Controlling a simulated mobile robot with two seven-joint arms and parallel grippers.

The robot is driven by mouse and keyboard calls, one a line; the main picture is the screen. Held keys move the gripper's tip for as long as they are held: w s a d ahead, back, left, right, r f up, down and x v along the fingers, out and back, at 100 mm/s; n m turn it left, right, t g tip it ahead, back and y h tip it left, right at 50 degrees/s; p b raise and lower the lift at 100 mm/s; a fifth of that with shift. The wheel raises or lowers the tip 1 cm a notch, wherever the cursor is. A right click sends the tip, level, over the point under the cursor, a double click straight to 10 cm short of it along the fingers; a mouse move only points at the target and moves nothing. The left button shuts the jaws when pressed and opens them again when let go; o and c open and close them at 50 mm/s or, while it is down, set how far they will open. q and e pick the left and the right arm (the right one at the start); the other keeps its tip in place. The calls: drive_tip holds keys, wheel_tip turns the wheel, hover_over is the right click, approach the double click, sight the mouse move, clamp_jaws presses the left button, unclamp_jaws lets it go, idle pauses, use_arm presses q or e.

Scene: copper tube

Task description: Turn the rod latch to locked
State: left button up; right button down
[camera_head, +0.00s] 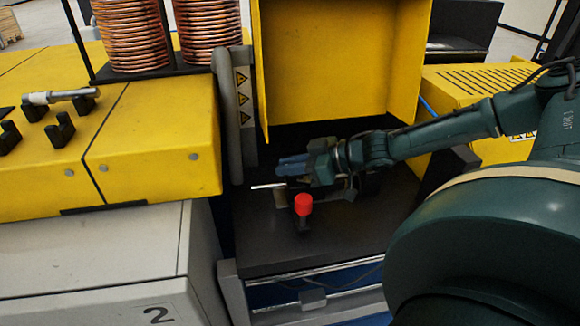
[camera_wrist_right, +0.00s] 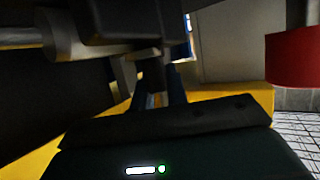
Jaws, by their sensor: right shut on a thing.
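The rod latch shows as a thin pale metal rod (camera_head: 267,187) low in the machine's dark bay in the head view. A red knob (camera_head: 303,204) stands just to its right and nearer to me; the knob also shows at the upper right of the right wrist view (camera_wrist_right: 293,60). My right gripper (camera_head: 291,167) reaches in from the right and is shut on the rod latch, right behind the red knob. The exact contact is dark and partly hidden by the gripper. I cannot read the latch's angle well. My left gripper is not in view.
A yellow guard (camera_head: 340,60) rises behind my right gripper. A grey upright plate with warning labels (camera_head: 243,95) stands close to its left. Copper coils (camera_head: 135,35) stand on the rack at the upper left. The dark bench top (camera_head: 330,235) in front is clear.

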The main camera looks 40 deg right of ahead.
drive_tip(key=shift+f+n+y+b, duration=0.25)
drive_tip(key=shift+n+y+b, duration=0.05)
drive_tip(key=shift+b, duration=0.1)
drive_tip(key=shift+g+b, duration=0.3)
drive_tip(key=shift+b, duration=0.15)
drive_tip(key=shift+n+g+y+b, duration=0.6)
drive_tip(key=shift+n+y+b, duration=0.2)
drive_tip(key=shift+n+b, duration=0.15)
drive_tip(key=shift+n+y+b, duration=0.25)
drive_tip(key=shift+y+b, duration=0.05)
drive_tip(key=shift+b, duration=0.1)
drive_tip(key=shift+s+a+n+g+y+b, duration=0.15)
drive_tip(key=shift+n+g+y+b, duration=0.45)
drive_tip(key=shift+n+g+b, duration=0.35)
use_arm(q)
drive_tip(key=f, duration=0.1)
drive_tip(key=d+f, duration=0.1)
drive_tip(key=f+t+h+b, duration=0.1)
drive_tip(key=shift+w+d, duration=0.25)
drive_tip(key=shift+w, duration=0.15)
use_arm(e)
drive_tip(key=shift+r+n+g+y, duration=0.15)
drive_tip(key=shift+n+g+y, duration=0.2)
drive_tip(key=shift+g, duration=0.1)
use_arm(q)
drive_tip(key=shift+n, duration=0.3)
use_arm(e)
drive_tip(key=shift+r, duration=0.1)
